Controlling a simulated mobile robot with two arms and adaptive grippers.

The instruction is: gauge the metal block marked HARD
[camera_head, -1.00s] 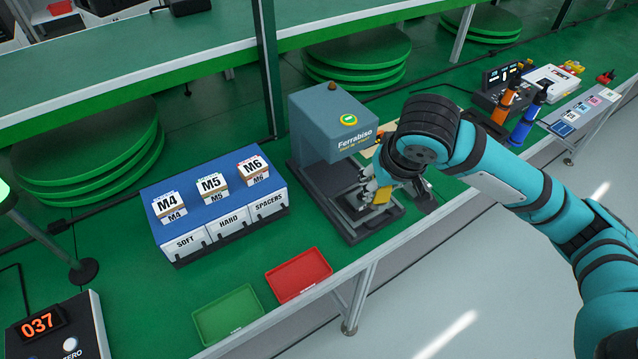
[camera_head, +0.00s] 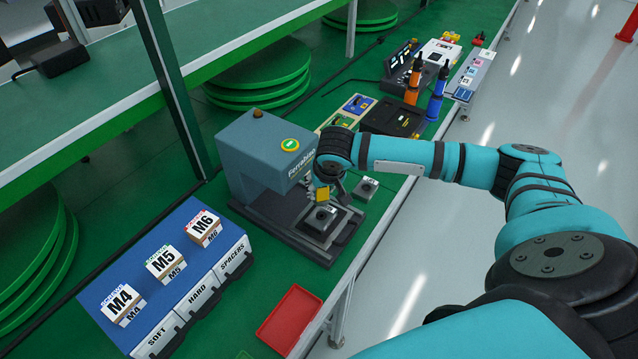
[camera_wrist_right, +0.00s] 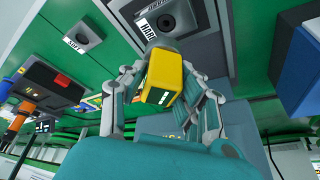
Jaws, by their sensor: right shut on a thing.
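The metal block marked HARD (camera_head: 320,217) is a grey square block with a dark round recess on top. It sits on the plate of the grey press-like machine (camera_head: 262,160); its HARD label also shows in the wrist view (camera_wrist_right: 204,28). My right gripper (camera_head: 324,188) is shut on a yellow boxy piece (camera_wrist_right: 166,77), which shows small in the head view (camera_head: 322,194). The piece is close above the HARD block in the head view; I cannot tell whether they touch. A similar block marked SOFT (camera_wrist_right: 90,28) lies on the bench beside the machine. My left gripper is out of view.
A blue box rack (camera_head: 140,250) with drawers marked SOFT, HARD and SPACERS carries M4, M5 and M6 cartons. A red tray (camera_head: 290,318) lies in front. Orange and blue drivers (camera_head: 435,98) stand farther along the bench. The machine's head overhangs its plate.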

